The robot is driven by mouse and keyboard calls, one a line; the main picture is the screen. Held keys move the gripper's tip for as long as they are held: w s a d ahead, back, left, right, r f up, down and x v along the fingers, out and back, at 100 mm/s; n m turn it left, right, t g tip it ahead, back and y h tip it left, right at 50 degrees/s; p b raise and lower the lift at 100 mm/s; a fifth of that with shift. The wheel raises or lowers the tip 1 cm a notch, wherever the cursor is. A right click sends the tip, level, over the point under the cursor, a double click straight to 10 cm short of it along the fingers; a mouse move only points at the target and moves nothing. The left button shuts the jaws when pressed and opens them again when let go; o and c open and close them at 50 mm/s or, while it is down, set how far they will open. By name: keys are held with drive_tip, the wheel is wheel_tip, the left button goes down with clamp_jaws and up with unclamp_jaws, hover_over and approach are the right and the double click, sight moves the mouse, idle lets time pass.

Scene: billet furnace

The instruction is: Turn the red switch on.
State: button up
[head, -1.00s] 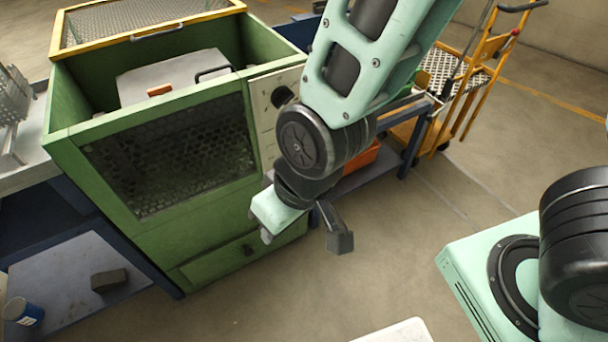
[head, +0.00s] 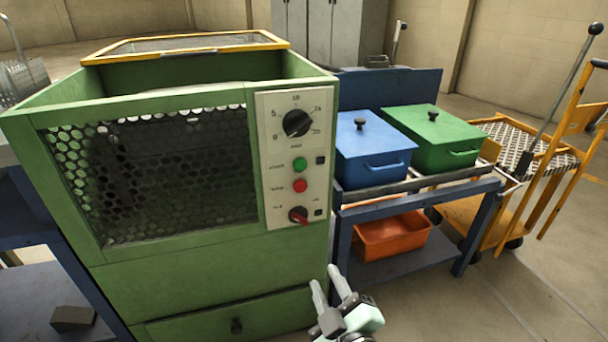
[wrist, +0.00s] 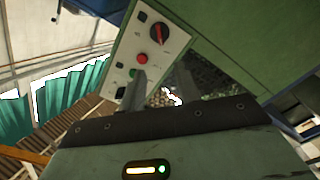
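The red switch (head: 298,215) is a rotary handle on a black base, at the bottom of the pale control panel (head: 265,150) on the green furnace's front. Its handle looks turned nearly sideways in the head view. In the wrist view the red switch (wrist: 159,34) is at the top of the panel, which appears upside down. My gripper (head: 326,277) is below and slightly right of the switch, apart from the panel. Its two fingers are spread with nothing between them. In the wrist view my gripper (wrist: 163,82) partly covers the panel's lower end.
A red button (head: 300,186), a green button (head: 299,165) and a black dial (head: 297,123) sit above the switch. Right of the furnace, a blue box (head: 374,155) and a green box (head: 437,140) stand on a blue table, with an orange bin (head: 392,236) below.

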sight(300, 222)
drive_tip(key=b+x, duration=0.2)
drive_tip(key=x, duration=1.5)
drive_tip(key=shift+f+b, duration=0.15)
drive_tip(key=shift+b, duration=0.2)
clamp_jaws()
